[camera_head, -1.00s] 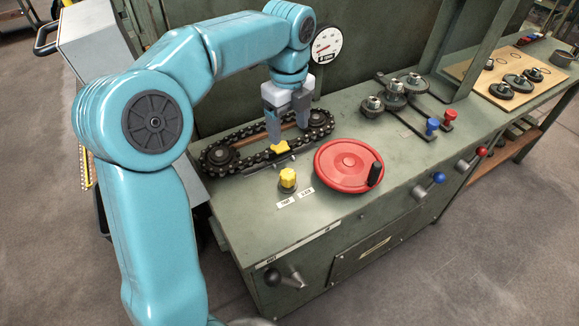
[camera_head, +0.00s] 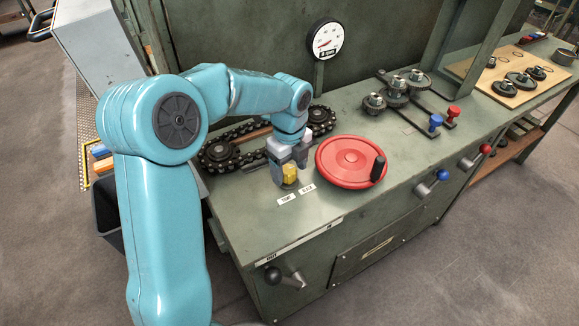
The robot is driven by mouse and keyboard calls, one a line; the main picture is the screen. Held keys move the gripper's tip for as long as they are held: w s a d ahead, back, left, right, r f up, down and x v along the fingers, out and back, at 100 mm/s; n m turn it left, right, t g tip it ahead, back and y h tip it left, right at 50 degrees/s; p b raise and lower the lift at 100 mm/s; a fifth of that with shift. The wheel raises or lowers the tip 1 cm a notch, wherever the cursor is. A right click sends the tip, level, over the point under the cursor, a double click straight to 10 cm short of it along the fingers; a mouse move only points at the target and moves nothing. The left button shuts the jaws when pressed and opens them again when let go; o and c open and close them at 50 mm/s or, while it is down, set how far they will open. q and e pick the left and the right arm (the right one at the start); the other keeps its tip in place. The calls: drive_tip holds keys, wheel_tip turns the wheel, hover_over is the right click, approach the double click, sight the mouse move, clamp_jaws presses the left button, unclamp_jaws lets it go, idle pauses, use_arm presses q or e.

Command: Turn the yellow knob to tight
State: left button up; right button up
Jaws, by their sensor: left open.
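The yellow knob (camera_head: 290,171) stands on the green bench top near its front edge, behind two small white labels (camera_head: 296,195). My left gripper (camera_head: 287,178) is down over the knob, pointing downward, with its fingers around it. The jaws are open, and I cannot tell whether a finger touches the knob. Part of the knob and its base is hidden by the fingers. My right gripper is out of view.
A red handwheel (camera_head: 345,158) with a black grip sits just right of my left gripper. A chain on sprockets (camera_head: 217,153) lies behind, partly hidden by my arm. A gauge (camera_head: 325,39) stands at the back. Gears (camera_head: 397,86) are farther right.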

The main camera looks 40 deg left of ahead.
use_arm(q)
drive_tip(key=shift+c, duration=0.3)
drive_tip(key=c, duration=1)
